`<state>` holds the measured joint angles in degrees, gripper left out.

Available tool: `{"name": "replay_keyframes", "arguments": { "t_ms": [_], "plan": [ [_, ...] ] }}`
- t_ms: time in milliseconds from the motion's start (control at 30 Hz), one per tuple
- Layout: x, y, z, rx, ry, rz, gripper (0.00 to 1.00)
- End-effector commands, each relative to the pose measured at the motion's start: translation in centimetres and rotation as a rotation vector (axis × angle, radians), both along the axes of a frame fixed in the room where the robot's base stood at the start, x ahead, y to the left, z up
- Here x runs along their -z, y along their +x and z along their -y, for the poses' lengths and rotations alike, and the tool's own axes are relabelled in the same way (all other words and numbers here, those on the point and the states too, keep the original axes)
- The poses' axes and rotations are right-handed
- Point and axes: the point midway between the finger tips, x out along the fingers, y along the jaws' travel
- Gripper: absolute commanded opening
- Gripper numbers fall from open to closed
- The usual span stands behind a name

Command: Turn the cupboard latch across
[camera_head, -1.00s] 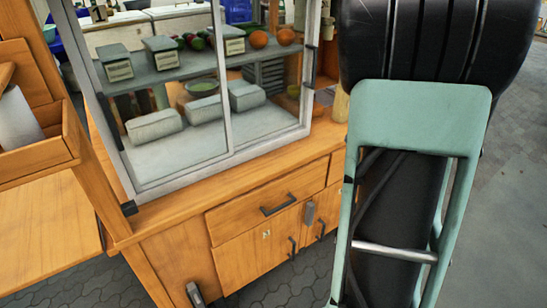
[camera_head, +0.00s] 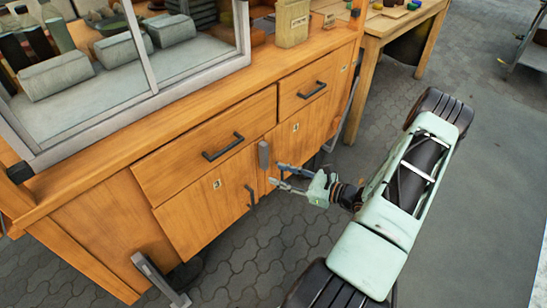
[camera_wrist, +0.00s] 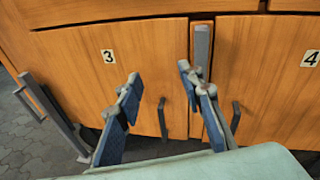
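The cupboard latch (camera_head: 263,154) is a grey upright bar at the top of the seam between two wooden cupboard doors. In the wrist view the latch (camera_wrist: 201,45) stands vertical, with its lower end partly hidden behind my right finger. My gripper (camera_head: 277,176) is in front of the doors, just below and right of the latch in the head view. In the wrist view my gripper (camera_wrist: 158,75) is open, its blue-padded fingers apart with nothing between them. The latch is beyond the right finger, not between the fingers; I cannot tell whether they touch. Door 3 (camera_wrist: 75,80) and door 4 (camera_wrist: 280,95) look shut.
Dark door handles (camera_wrist: 162,118) hang on both doors near the seam. A drawer with a dark handle (camera_head: 223,147) is above. A grey bracket-like leg (camera_head: 160,279) sticks out at the lower left. A glass case (camera_head: 110,70) stands on the counter. Paved floor in front is clear.

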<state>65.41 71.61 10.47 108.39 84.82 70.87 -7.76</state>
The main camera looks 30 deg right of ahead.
Motion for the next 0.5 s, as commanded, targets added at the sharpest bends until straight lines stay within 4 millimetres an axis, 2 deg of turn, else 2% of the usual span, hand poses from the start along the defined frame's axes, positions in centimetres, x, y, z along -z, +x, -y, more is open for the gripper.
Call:
{"name": "replay_keyframes", "arguments": {
  "t_ms": [33, 233, 367, 500],
  "plan": [
    [0.9, 0.3, 0.9, 0.071, 0.067, 0.020, 0.35],
    [0.8, 1.1, 3.2, 0.225, 0.205, 0.073, 0.35],
    [0.7, 1.9, 3.2, 0.238, 0.216, 0.080, 0.35],
    [0.8, 3.9, 2.3, 0.235, 0.214, 0.078, 0.35]
  ]
}}
